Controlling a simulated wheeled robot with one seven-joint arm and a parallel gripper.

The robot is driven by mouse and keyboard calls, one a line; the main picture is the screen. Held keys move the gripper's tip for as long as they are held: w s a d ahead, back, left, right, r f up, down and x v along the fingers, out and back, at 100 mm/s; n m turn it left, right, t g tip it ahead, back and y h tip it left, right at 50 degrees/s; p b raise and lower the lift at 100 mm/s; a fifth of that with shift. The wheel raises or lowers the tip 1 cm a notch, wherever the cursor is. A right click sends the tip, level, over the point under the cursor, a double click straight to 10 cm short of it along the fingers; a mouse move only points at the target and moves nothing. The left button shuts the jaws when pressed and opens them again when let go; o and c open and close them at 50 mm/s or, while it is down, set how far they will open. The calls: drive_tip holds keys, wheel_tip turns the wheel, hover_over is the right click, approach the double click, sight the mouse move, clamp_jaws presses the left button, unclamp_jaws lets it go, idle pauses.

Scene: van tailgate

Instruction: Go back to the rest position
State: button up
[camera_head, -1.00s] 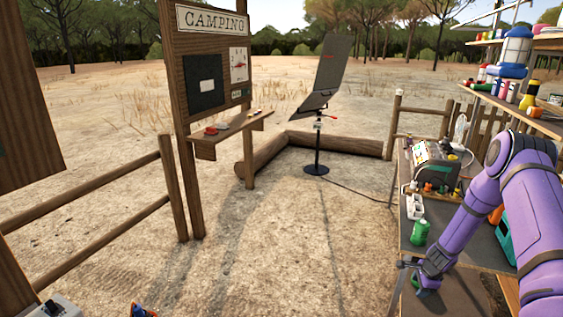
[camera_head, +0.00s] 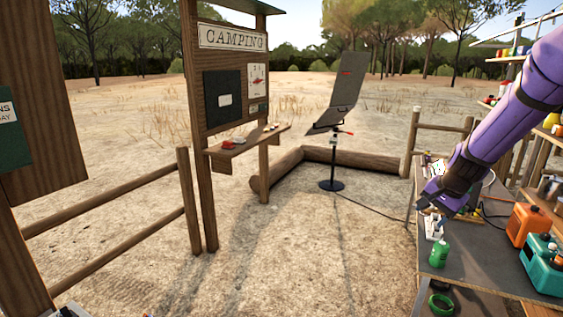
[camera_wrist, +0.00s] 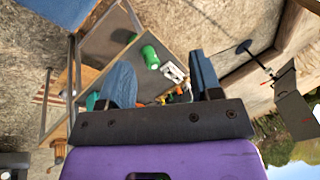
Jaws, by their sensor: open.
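My purple arm reaches in from the right in the head view. My gripper (camera_head: 430,207) is in the air over the near left part of the workbench, by the white power strip. In the wrist view my gripper (camera_wrist: 163,85) shows two fingers spread wide apart with nothing held between them. A green canister (camera_head: 439,254) stands on the bench just below the gripper in the head view. It also shows beyond the fingers in the wrist view (camera_wrist: 150,57).
The workbench (camera_head: 475,262) carries an orange canister (camera_head: 528,225) and a teal box (camera_head: 543,262). A green ring-shaped thing (camera_head: 441,305) lies on a lower level. A notice board (camera_head: 232,95) and a tilted panel on a stand (camera_head: 333,160) stand across open ground.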

drive_tip(key=s+a+r+n, duration=0.3)
drive_tip(key=s+a+r, duration=0.1)
drive_tip(key=s+r, duration=0.3)
drive_tip(key=s+a+r+n, duration=0.2)
drive_tip(key=s+a+r, duration=0.2)
drive_tip(key=s+r, duration=0.4)
drive_tip(key=s+a+r+n, duration=0.1)
drive_tip(key=s+n, duration=0.1)
drive_tip(key=s, duration=0.7)
drive_tip(key=s+a+r+n+t+h, duration=0.1)
drive_tip(key=s+r+n, duration=0.1)
drive_tip(key=s, duration=0.7)
drive_tip(key=shift+s+r+n, duration=0.25)
drive_tip(key=shift+s+n, duration=0.15)
drive_tip(key=shift+n, duration=0.2)
